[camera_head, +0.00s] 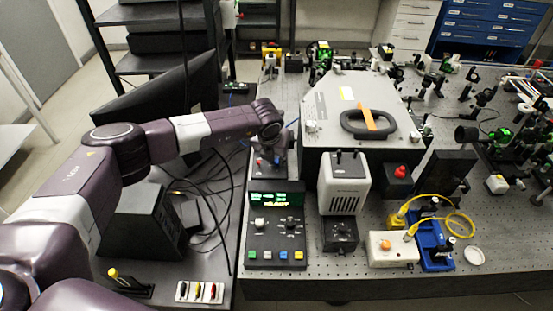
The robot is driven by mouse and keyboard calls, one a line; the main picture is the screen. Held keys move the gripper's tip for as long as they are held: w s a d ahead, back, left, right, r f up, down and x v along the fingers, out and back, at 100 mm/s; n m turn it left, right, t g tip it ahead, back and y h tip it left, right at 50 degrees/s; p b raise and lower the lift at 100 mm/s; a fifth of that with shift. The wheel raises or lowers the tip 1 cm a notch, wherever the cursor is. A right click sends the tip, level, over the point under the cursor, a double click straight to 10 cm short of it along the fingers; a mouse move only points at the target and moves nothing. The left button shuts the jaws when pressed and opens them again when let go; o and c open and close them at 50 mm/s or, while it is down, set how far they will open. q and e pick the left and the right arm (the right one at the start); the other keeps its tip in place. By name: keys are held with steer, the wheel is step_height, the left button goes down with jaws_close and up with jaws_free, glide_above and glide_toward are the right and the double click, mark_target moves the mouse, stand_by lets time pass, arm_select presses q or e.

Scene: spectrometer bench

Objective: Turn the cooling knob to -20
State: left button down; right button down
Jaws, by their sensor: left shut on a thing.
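My left gripper (272,152) reaches in from the left and points down over a small dark unit (258,172) behind the controller with the green display. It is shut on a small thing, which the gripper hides. The controller (262,240) has a light knob (260,222) at left, a dark dial at right and several coloured buttons along its front. A black box (341,234) with a dial stands to its right. I cannot read any dial's setting or tell which is the cooling knob. My right gripper is out of view.
A white instrument (344,184) stands right of the controller. A large grey housing (347,104) with a black handle lies behind it. A monitor (160,98) and loose black cables (205,215) are at left. A white box (392,247) and yellow fibre (460,223) are at right.

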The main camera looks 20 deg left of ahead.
arm_select(q)
steer(key=shift+a+f+m+b, duration=0.15)
steer(key=shift+m+b, duration=0.15)
steer(key=shift+b, duration=0.4)
steer(key=m+h+b, duration=0.1)
steer(key=m+b, duration=0.3)
steer(key=b, duration=0.2)
steer(key=m+g+h+b, duration=0.1)
steer(key=m+h+b, duration=0.1)
steer(key=m+b, duration=0.3)
steer(key=shift+w+a+b, duration=0.2)
steer(key=shift+b, duration=0.25)
steer(key=m+g+h+b, duration=0.1)
steer(key=m+b, duration=0.1)
steer(key=m, duration=0.1)
steer(key=shift+w+m+g+b, duration=0.1)
steer(key=shift+m+g+b, duration=0.2)
steer(key=shift+m, duration=0.1)
steer(key=shift+w+a+r+m+g+h+b, duration=0.15)
steer(key=shift+m+g+b, duration=0.25)
steer(key=shift+m, duration=0.6)
steer(key=shift+d+r+m+g+h+b, duration=0.15)
steer(key=shift+m+g+b, duration=0.2)
steer(key=shift+m, duration=0.65)
steer(key=shift+a+m, duration=0.1)
steer(key=shift+m, duration=0.2)
steer(key=c, duration=1.8)
jaws_free()
steer(key=shift+f, duration=0.1)
steer(key=shift+c, duration=0.2)
